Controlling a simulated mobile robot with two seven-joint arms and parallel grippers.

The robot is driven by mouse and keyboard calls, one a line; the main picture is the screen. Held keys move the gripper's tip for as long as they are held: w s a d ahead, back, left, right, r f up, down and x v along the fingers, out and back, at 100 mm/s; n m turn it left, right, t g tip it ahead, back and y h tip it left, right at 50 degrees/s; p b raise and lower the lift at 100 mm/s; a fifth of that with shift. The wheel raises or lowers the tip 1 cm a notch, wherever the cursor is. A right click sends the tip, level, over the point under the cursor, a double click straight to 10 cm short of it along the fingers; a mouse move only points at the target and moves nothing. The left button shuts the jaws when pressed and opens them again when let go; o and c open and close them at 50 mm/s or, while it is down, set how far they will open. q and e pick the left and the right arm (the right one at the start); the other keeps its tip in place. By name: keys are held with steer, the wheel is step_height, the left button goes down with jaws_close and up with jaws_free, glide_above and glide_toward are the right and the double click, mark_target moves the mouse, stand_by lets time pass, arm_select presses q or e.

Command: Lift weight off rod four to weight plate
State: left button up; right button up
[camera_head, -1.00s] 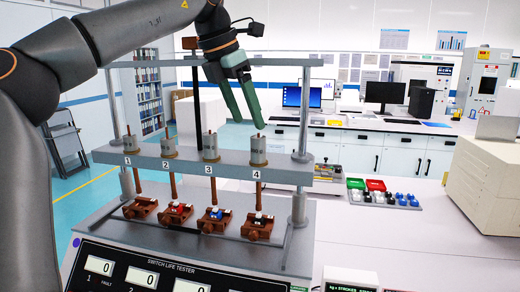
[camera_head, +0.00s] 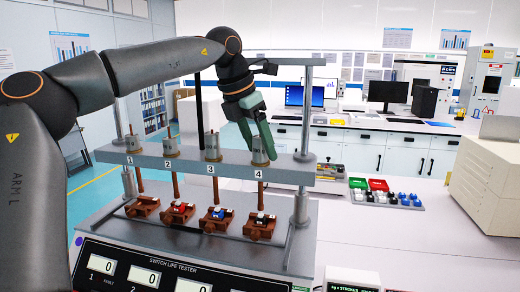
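The weight on rod four (camera_head: 259,152) is a grey cylinder above the label 4 on the tester's crossbar (camera_head: 215,168). My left gripper (camera_head: 258,148) reaches down from above, with its green fingers at this weight and partly covering it. I cannot tell whether the fingers are shut on it or only around it. Below the bar, rod four (camera_head: 261,196) goes down to a brown switch block (camera_head: 260,226). No weight plate can be made out. My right gripper is not in view.
Similar weights sit above label 1 (camera_head: 133,144), label 2 (camera_head: 170,147) and label 3 (camera_head: 213,147). The tester's right post (camera_head: 303,140) stands close to the right of rod four. Red and green bins (camera_head: 375,184) lie on the right table, with bare surface in front.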

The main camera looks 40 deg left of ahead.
arm_select(q)
jaws_close()
stand_by(0.3)
steer(key=shift+r, duration=0.1)
